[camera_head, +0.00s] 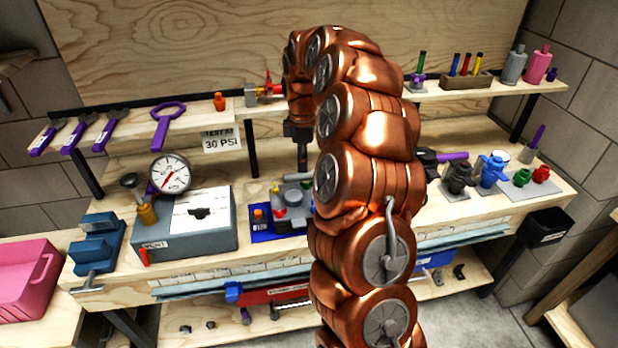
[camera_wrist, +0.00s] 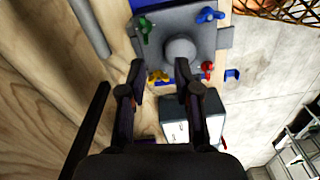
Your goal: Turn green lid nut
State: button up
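The green lid nut (camera_wrist: 145,28) is a small wing nut at the upper left corner of a grey lid (camera_wrist: 172,20) in the wrist view. A blue wing nut (camera_wrist: 208,14), a red one (camera_wrist: 207,69) and a yellow one (camera_wrist: 158,76) sit at the other corners, around a grey central dome (camera_wrist: 180,51). My gripper (camera_wrist: 160,68) is open with nothing visible held; its fingers appear over the yellow nut's side of the lid. In the head view my gripper (camera_head: 302,160) points down above the lid fixture (camera_head: 290,203). My arm hides the fixture's right side.
A grey box with a white panel (camera_head: 190,222) stands left of the fixture, with a round gauge (camera_head: 170,174) behind it. A blue vise (camera_head: 97,245) is farther left. Blue valve parts (camera_head: 492,170) stand on the right. An upper shelf (camera_head: 350,103) runs behind my arm.

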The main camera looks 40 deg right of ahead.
aim_at(307, 184)
jog(key=d, duration=0.2)
jog(key=f, duration=0.1)
jog(key=shift+w+d+f, duration=0.1)
jog(key=shift+w+d, duration=0.3)
jog(key=shift+f+p, duration=1.25)
jog(key=shift+f, duration=2.6)
grip_shut()
